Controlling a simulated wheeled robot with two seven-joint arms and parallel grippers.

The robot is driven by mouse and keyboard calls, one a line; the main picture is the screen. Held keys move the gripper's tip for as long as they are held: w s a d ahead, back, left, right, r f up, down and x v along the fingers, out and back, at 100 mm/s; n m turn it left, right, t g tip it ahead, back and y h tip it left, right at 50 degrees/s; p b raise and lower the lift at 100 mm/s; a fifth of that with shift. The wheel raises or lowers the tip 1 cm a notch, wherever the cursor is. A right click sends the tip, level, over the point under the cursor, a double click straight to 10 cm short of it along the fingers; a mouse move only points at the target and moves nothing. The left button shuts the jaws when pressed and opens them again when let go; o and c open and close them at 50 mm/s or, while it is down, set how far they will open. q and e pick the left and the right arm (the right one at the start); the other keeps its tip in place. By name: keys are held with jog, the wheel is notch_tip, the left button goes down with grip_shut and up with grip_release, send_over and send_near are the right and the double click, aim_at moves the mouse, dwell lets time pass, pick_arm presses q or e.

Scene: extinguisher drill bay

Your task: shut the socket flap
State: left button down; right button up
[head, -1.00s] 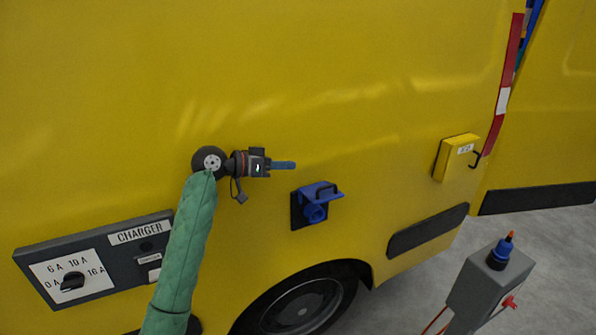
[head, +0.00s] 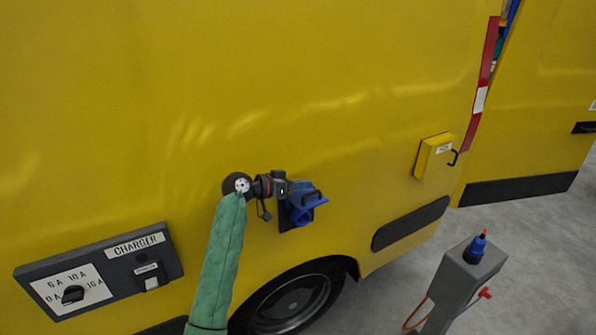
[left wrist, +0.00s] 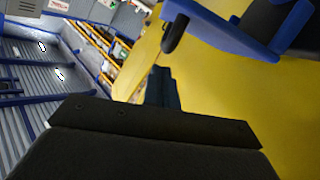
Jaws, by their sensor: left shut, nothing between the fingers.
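The blue socket (head: 300,215) is mounted on the yellow van's side on a dark backing plate. Its blue flap (head: 312,198) stands open, sticking out above the socket mouth, with a dark handle on it. My left gripper (head: 302,187) is shut and empty, just left of and above the flap; its fingers overlap the flap in the head view, and I cannot tell whether they touch. In the left wrist view, blue parts of the socket assembly (left wrist: 225,32) fill the upper right, close to the shut fingers (left wrist: 163,88). My right gripper is out of view.
The charger panel (head: 100,275) with its dial is at lower left on the van. A yellow box (head: 432,157) with a hook is to the right. A grey post (head: 465,280) with a blue connector stands at lower right. The wheel (head: 290,305) is below the socket.

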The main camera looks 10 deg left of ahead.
pick_arm(q)
jog(key=shift+s+d+f, duration=0.15)
jog(key=shift+f, duration=0.35)
jog(key=shift+f+b, duration=0.25)
jog(key=shift+b, duration=0.2)
jog(key=shift+s+d+m+b, duration=0.15)
jog(key=shift+s+m+b, duration=0.15)
jog(key=shift+m, duration=0.2)
jog(key=shift+b, duration=0.3)
